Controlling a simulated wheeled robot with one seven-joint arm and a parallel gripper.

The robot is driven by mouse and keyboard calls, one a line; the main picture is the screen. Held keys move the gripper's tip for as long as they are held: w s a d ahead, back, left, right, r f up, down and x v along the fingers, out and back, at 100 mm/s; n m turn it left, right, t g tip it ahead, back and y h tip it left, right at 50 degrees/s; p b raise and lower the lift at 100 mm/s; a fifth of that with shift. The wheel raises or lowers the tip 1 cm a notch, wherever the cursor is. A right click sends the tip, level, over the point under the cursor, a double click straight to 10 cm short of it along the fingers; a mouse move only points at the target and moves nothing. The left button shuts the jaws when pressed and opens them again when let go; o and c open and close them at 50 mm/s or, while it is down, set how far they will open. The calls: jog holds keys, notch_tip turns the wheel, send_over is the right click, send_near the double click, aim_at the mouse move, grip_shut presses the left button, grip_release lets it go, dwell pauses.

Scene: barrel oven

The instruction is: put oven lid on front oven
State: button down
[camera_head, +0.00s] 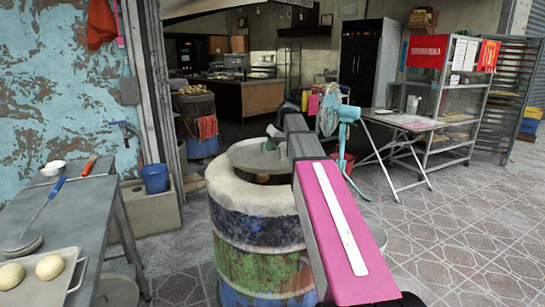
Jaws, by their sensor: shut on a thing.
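The front oven (258,236) is a barrel with a thick whitish rim and worn blue, green and rust paint. It stands in the middle, in front of me. The oven lid (244,155) is a grey round plate over the oven's mouth. A dark gap shows under its near edge, so it does not look flush there; contact at the far side cannot be told. My gripper (272,140) is above the lid, shut on its handle. My arm hides the right part of the lid and oven.
A metal table (104,215) with a tray of dough balls (50,267) and a ladle stands left. Behind are another barrel (202,138), a turquoise fan (343,115) and a folding table (405,122). Tiled floor is clear at right.

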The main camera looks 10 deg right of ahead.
aim_at(272, 155)
jog(key=shift+s+d+f, duration=0.15)
jog(key=shift+d+f, duration=0.05)
jog(key=shift+f, duration=1.95)
jog(key=c, duration=1.2)
grip_release()
jog(key=shift+f, duration=0.1)
jog(key=shift+o, duration=0.2)
jog(key=v, duration=1.2)
jog(key=shift+d, duration=0.1)
